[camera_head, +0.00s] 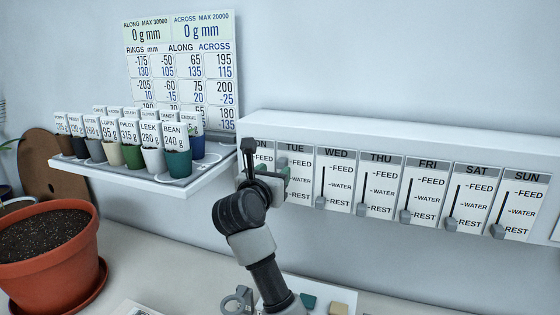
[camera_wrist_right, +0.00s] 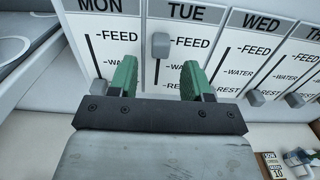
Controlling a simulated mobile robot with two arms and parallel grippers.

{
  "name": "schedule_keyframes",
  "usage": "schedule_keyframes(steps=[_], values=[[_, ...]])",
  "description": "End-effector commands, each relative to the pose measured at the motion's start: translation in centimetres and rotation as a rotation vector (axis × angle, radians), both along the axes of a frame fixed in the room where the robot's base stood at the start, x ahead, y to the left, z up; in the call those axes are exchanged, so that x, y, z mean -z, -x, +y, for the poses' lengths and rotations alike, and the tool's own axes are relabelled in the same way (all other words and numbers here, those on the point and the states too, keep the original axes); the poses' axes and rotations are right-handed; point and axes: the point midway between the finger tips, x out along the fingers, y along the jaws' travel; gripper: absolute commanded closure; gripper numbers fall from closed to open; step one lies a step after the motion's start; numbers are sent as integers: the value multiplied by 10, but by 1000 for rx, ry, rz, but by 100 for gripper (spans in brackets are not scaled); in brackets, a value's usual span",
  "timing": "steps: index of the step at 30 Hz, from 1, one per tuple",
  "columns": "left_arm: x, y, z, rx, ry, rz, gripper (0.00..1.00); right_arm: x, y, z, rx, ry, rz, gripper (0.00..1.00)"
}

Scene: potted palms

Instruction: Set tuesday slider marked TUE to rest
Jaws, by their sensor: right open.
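The TUE panel (camera_wrist_right: 185,14) has a dark vertical slot with a grey slider knob (camera_wrist_right: 160,45) at its top, beside the FEED label. In the head view the TUE panel (camera_head: 299,163) is partly hidden behind my right gripper (camera_head: 280,178). In the right wrist view my right gripper (camera_wrist_right: 158,78) is open, its two green fingers apart on either side of the TUE slot. The knob appears above the fingertips in the picture, and nothing shows between them. Whether the fingers touch the panel, I cannot tell. My left gripper is not in view.
The WED knob (camera_head: 320,202) and THU knob (camera_head: 361,209) are at REST on neighbouring panels. A white shelf (camera_head: 176,187) with several small labelled pots stands left of the panel row. A terracotta pot (camera_head: 45,268) is at lower left.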

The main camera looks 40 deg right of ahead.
Motion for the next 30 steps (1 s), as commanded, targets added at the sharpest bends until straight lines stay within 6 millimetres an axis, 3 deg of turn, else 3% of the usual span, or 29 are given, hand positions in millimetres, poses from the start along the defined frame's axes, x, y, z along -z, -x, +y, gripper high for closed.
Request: schedule_keyframes(steps=[3, 9, 19, 28, 30], values=[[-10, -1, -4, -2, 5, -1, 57, -3, -8, -19, 3, 2, 2, 51], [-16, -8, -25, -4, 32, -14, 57, -1, -18, -35, 1, 2, 1, 51], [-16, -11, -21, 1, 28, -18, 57, 1, -19, -38, 0, 0, 0, 51], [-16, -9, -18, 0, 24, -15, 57, 0, -19, -37, 0, 1, 0, 97], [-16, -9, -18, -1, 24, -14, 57, 0, -19, -37, 0, 1, 0, 100]])
